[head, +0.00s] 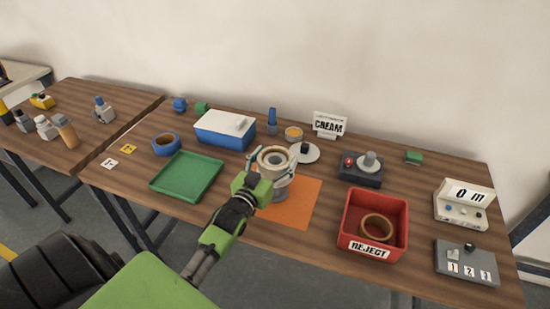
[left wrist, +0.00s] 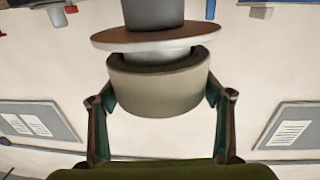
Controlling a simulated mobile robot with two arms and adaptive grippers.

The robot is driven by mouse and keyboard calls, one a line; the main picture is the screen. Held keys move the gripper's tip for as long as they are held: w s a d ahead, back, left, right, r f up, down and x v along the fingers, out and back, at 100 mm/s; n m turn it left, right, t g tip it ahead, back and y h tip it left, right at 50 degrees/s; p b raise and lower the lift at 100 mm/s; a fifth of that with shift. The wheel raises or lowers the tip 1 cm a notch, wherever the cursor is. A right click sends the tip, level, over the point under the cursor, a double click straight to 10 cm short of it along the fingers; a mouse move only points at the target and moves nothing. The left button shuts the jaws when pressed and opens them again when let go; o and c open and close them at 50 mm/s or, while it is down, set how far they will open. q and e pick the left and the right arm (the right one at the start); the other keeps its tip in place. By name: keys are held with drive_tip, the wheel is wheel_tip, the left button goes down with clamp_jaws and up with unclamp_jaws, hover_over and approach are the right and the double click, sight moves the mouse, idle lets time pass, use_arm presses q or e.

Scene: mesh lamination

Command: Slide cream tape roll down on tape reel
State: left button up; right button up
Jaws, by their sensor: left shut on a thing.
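The cream tape roll (head: 275,157) is held in my left gripper (head: 273,160), which is shut with one finger on each side of it. In the left wrist view the roll (left wrist: 160,92) sits between the fingertips, with a white hub, a thin brown-edged disc (left wrist: 155,38) and a grey cylinder beyond it. The tape reel (head: 280,188) stands upright on the orange mat, with the roll at its upper end. The roll appears lined up with the white hub; a gap shows between the roll and the disc. My right gripper is not in view.
A green tray (head: 187,177) lies left of the orange mat (head: 300,200). A red REJECT bin (head: 350,222) with a brown roll (head: 376,227) inside stands to the right. Behind are a blue and white box (head: 225,129), a white disc (head: 305,153) and a CREAM sign (head: 329,125).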

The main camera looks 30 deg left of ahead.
use_arm(q)
drive_tip(key=shift+f+b, duration=0.45)
drive_tip(key=shift+f, duration=0.2)
drive_tip(key=o, duration=1.2)
drive_tip(key=shift+f, duration=0.1)
drive_tip(key=s+d, duration=0.1)
drive_tip(key=s, duration=1.1)
drive_tip(key=shift+d, duration=0.35)
